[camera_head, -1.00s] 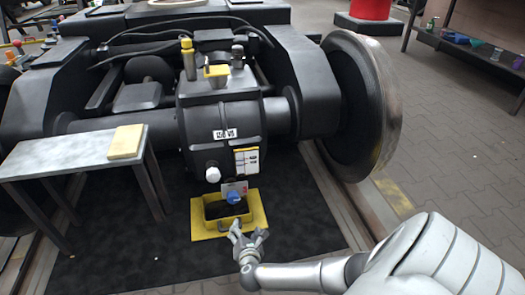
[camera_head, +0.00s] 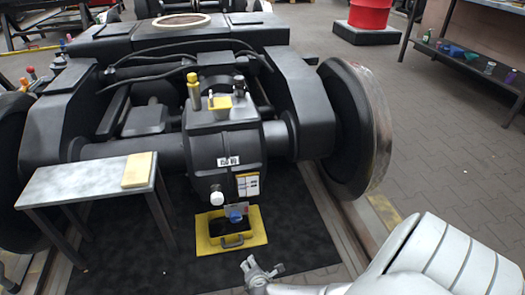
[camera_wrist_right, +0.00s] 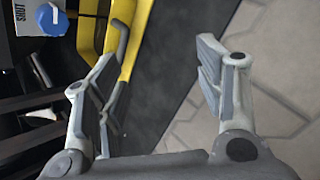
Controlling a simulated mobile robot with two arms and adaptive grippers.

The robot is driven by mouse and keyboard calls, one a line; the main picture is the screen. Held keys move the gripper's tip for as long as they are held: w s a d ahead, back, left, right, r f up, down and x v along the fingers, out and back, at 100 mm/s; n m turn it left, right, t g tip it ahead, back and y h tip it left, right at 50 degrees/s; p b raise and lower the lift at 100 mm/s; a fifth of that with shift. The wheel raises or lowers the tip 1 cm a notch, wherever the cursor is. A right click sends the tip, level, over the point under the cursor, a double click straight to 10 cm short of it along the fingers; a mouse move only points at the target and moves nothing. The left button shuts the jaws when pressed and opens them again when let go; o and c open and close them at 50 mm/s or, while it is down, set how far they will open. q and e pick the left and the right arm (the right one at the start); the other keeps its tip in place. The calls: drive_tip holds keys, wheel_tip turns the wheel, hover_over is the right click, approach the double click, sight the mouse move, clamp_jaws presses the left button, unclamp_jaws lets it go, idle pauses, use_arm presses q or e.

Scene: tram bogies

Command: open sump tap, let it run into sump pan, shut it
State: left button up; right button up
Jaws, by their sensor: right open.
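The sump tap has a blue knob (camera_head: 236,213) low on the front of the black gear case, above the yellow sump pan (camera_head: 257,225). In the right wrist view the blue knob (camera_wrist_right: 48,18) is at the top left beside a plate reading SHUT (camera_wrist_right: 24,17). The pan's yellow rim (camera_wrist_right: 133,30) runs down the middle there. My right gripper (camera_head: 264,265) is open and empty, in front of the pan and apart from the knob. Its spread fingers also show in the wrist view (camera_wrist_right: 155,70). The pan's inside looks dark; I cannot tell whether it holds liquid. My left gripper is not in view.
A grey bench (camera_head: 85,184) with a yellow block (camera_head: 139,169) stands left of the pan. A large wheel (camera_head: 360,125) is on the right. A white cap (camera_head: 216,198) sits above left of the tap. The dark mat (camera_head: 180,270) around the pan is mostly clear.

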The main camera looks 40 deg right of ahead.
drive_tip(key=s+a+r+m+g+y+p, duration=0.2)
drive_tip(key=s+a+m+p, duration=0.1)
drive_tip(key=s+p, duration=0.4)
drive_tip(key=shift+a+r+m+p, duration=0.15)
drive_tip(key=shift+a+m+p, duration=0.05)
drive_tip(key=shift+m+p, duration=0.1)
idle(0.4)
